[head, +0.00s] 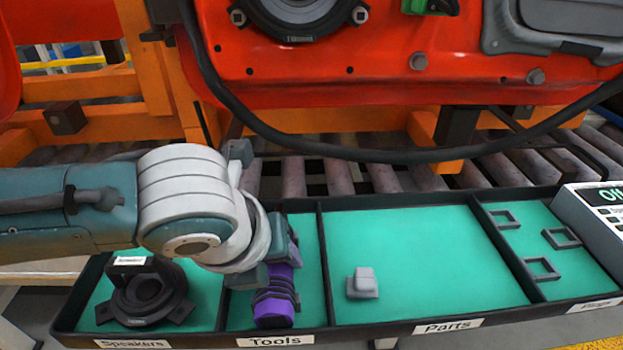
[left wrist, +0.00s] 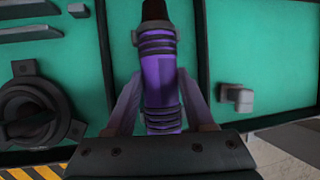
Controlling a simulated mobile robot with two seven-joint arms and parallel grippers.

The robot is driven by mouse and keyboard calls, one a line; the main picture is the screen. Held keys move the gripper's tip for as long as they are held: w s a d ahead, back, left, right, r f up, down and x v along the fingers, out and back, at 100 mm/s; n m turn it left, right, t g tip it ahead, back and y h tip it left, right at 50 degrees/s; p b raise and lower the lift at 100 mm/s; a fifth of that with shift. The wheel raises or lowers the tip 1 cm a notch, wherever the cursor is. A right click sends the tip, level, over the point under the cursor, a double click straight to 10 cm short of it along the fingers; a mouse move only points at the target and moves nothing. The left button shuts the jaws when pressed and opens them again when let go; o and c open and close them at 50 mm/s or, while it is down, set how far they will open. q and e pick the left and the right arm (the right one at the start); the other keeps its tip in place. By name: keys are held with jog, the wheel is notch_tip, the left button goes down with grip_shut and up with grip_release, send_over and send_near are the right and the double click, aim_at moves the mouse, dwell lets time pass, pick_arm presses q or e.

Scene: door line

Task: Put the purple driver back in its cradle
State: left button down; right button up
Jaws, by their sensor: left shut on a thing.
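The purple driver (head: 274,309) is in the Tools compartment area of the tray, its ribbed purple handle toward the front edge. My left gripper (head: 279,275) comes down over it and hides its far part. In the left wrist view the driver (left wrist: 160,85) lies between the two fingers of my left gripper (left wrist: 161,100), which are shut on its handle. Its dark end points to the top of that view. I cannot tell whether it touches the tray floor. I cannot clearly make out the cradle; small grey pieces show beside the handle. My right gripper is not in view.
The dark-rimmed tray (head: 390,330) has green compartments. A black speaker (head: 148,292) sits left, a grey block (head: 363,283) in Parts, several square frames (head: 542,268) at right. A grey device (head: 598,208) stands at the right edge. A red door with a hanging black cable (head: 330,150) is behind.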

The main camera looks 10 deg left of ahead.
pick_arm(q)
jog(key=c, duration=0.7)
grip_release()
jog(key=shift+s+f, duration=0.1)
jog(key=shift+f, duration=0.1)
jog(key=o, duration=0.5)
jog(key=shift+d, duration=0.1)
